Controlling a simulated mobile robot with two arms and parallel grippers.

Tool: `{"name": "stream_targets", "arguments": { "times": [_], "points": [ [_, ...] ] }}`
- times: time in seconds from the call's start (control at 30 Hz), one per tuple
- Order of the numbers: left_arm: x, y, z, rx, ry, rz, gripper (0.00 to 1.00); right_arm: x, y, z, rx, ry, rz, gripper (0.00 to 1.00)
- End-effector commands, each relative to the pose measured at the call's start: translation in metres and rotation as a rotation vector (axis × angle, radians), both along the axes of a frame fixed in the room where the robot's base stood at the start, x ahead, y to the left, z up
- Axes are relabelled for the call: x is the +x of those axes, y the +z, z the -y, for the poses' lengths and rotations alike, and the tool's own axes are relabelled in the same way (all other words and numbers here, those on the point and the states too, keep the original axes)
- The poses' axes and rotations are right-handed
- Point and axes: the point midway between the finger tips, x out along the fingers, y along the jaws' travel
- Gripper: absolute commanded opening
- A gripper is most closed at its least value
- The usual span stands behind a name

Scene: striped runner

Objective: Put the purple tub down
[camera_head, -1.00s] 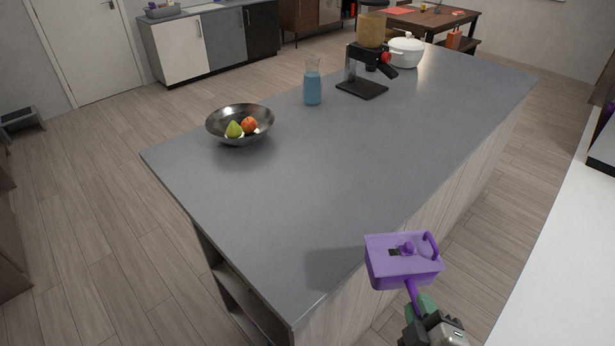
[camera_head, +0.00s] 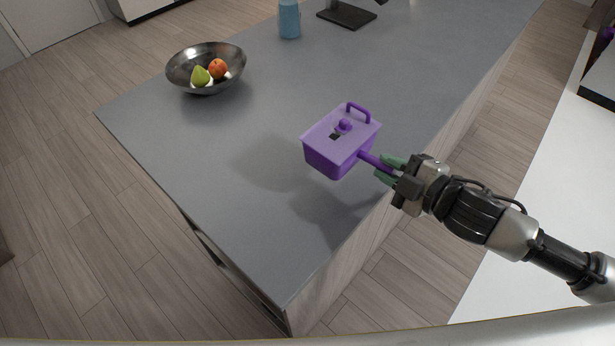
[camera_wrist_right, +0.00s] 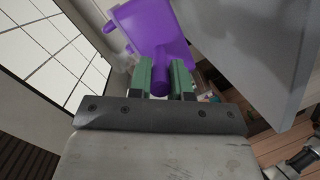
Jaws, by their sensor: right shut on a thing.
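The purple tub (camera_head: 333,153) is a boxy lidded container with a knob, a loop handle at the far side and a straight handle at the near side. My right gripper (camera_head: 385,172) is shut on the straight handle. The tub is held above the grey countertop (camera_head: 237,213), apart from it, with its shadow on the surface to the left. In the right wrist view the tub (camera_wrist_right: 160,22) is beyond the green fingers (camera_wrist_right: 162,80), which close around its handle. My left gripper is not in view.
A metal bowl (camera_head: 180,74) with a green pear (camera_head: 200,76) and an orange-red fruit (camera_head: 218,68) stands at the counter's left. A blue bottle (camera_head: 289,20) and a black appliance base (camera_head: 346,14) stand farther back. The counter's near middle is clear.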

Motion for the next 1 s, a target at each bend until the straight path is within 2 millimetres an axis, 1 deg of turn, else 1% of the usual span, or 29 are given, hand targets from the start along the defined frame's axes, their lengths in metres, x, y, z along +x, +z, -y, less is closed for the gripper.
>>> {"name": "stream_targets", "arguments": {
  "times": [0.07, 0.3, 0.4, 0.5, 0.67, 0.9, 1.0],
  "points": [
    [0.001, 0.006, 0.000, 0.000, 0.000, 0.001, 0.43, 0.005, -0.004, -0.015, 0.009, 0.004, 0.002, 0.00],
    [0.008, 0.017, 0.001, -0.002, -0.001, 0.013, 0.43, 0.023, -0.034, -0.064, 0.008, 0.003, 0.001, 0.00],
    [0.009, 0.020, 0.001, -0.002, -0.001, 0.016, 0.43, 0.030, -0.047, -0.081, 0.008, 0.001, 0.001, 0.00],
    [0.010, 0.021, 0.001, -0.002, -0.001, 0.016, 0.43, 0.034, -0.056, -0.094, 0.006, 0.001, 0.002, 0.00],
    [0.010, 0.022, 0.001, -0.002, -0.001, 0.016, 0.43, 0.038, -0.064, -0.102, 0.002, 0.001, 0.002, 0.00],
    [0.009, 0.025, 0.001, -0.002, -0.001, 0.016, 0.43, 0.038, -0.096, -0.102, 0.003, -0.001, -0.001, 0.00],
    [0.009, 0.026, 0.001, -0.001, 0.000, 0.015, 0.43, 0.037, -0.103, -0.102, 0.002, 0.001, 0.001, 0.00]
  ]
}}
